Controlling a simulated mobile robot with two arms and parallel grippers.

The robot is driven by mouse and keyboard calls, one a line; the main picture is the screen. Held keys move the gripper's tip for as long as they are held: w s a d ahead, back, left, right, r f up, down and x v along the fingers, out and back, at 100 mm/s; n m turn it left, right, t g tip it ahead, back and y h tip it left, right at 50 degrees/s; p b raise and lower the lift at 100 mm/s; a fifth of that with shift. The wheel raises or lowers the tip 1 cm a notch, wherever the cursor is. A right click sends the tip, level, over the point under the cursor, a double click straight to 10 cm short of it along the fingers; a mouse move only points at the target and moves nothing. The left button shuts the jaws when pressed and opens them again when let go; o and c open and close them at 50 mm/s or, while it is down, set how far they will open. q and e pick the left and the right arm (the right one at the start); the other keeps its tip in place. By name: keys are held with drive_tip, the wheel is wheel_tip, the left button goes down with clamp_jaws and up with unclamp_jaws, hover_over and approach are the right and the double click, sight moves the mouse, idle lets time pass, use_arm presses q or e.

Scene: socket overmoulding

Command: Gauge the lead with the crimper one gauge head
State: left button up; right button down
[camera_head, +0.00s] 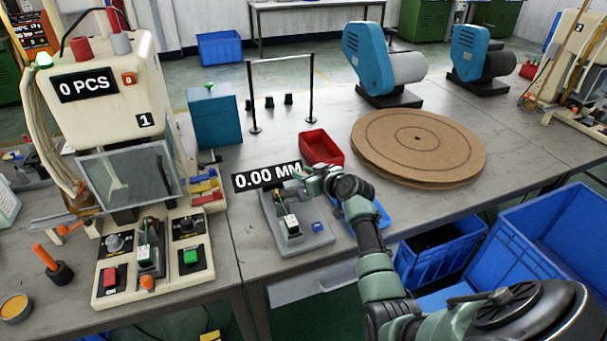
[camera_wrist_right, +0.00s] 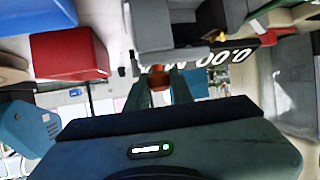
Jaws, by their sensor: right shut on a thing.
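The crimper one machine (camera_head: 95,95) stands at the left, marked 1, with a display reading 0 PCS. The gauge head (camera_head: 289,226) is a small grey device on a grey base to its right; its display (camera_head: 267,177) reads 0.00 MM. My right gripper (camera_head: 303,186) is at the top rear of the gauge head. In the right wrist view its fingers (camera_wrist_right: 158,82) are shut on a small reddish-brown piece (camera_wrist_right: 157,77), close to the grey gauge body (camera_wrist_right: 166,27). I cannot make out the lead. My left gripper is not in view.
A red bin (camera_head: 321,150) stands behind the gauge head and a brown round board (camera_head: 417,147) lies to the right. A blue tray (camera_head: 381,214) is partly behind my right arm. Blue crates (camera_head: 545,250) stand at the bottom right. A thin black frame (camera_head: 281,60) stands at the back.

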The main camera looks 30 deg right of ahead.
sight(289, 184)
idle(0.8)
drive_tip(key=shift+a, duration=0.2)
drive_tip(key=a, duration=0.2)
drive_tip(key=w+a+p, duration=0.1)
drive_tip(key=shift+a, duration=0.6)
drive_tip(key=c, duration=1.5)
unclamp_jaws()
drive_tip(key=o, duration=0.3)
drive_tip(key=shift+a, duration=0.1)
